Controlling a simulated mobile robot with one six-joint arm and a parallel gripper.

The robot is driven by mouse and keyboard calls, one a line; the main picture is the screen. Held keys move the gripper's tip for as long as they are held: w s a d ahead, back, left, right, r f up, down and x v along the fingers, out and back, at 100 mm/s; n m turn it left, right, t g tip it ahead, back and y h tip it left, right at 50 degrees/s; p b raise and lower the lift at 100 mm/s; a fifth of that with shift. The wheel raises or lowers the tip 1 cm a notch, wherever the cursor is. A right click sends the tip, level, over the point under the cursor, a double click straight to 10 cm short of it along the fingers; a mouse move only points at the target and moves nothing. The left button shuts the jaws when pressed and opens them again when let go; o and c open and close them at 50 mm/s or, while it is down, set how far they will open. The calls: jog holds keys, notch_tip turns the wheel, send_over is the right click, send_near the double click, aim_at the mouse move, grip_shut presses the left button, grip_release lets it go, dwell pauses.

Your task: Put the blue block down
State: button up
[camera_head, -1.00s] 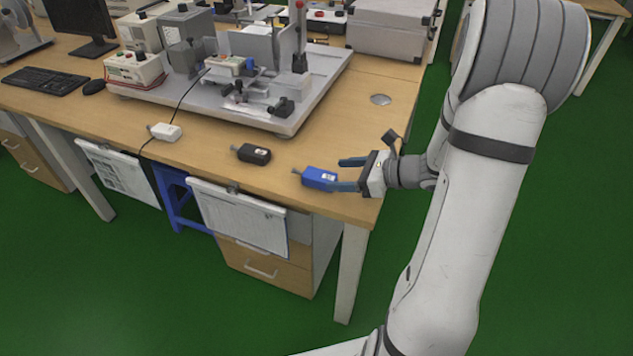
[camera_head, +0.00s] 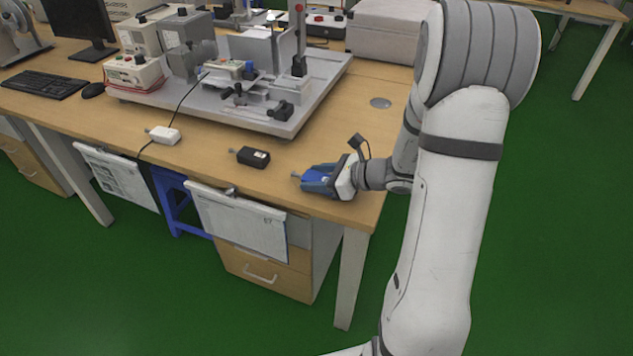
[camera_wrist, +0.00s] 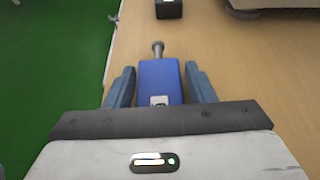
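The blue block (camera_wrist: 158,80) lies on the wooden table near its front right corner, with a grey stub at its far end. In the head view the blue block (camera_head: 309,184) is partly hidden by my gripper (camera_head: 319,178). In the wrist view my gripper (camera_wrist: 160,84) has one blue-grey finger on each side of the block. Narrow gaps show between the fingers and the block's sides, so the gripper looks open around it. The block appears to rest on the tabletop.
A black block (camera_head: 253,157) and a white block (camera_head: 164,135) lie left along the table (camera_head: 215,165). A grey fixture plate (camera_head: 290,125) with equipment stands behind. A round grommet (camera_head: 380,103) is at the right. The table's front edge is close to my gripper.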

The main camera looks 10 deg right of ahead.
jog(key=c, duration=0.8)
